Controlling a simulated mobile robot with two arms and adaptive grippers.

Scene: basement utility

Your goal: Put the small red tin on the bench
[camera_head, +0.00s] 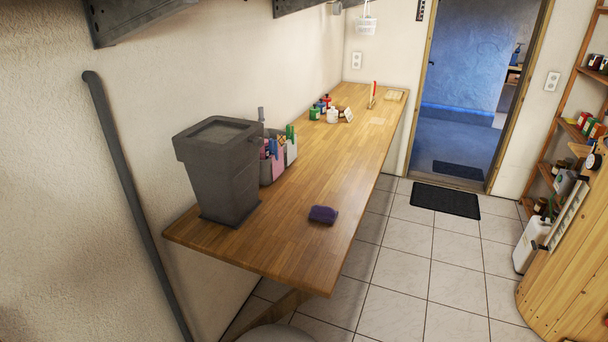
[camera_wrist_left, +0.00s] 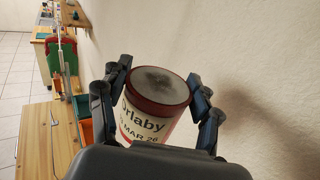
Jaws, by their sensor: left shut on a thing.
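A tin (camera_wrist_left: 158,100) with a dark red rim, a dark grey end and a white label with black lettering fills the middle of the left wrist view. My left gripper (camera_wrist_left: 160,84) is shut on it, with dark fingers on both sides. The lower part of the tin is hidden behind the gripper body. The wooden bench (camera_head: 345,185) runs along the left wall in the head view. Neither gripper shows in the head view, and my right gripper is in no view.
On the bench are a grey bin (camera_head: 217,170), a grey holder (camera_head: 273,168) with colourful items, several small bottles and jars, and a purple sponge (camera_head: 323,214). Bare wood lies around the sponge. Wooden shelving (camera_head: 560,150) stands at the right, beyond open tiled floor.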

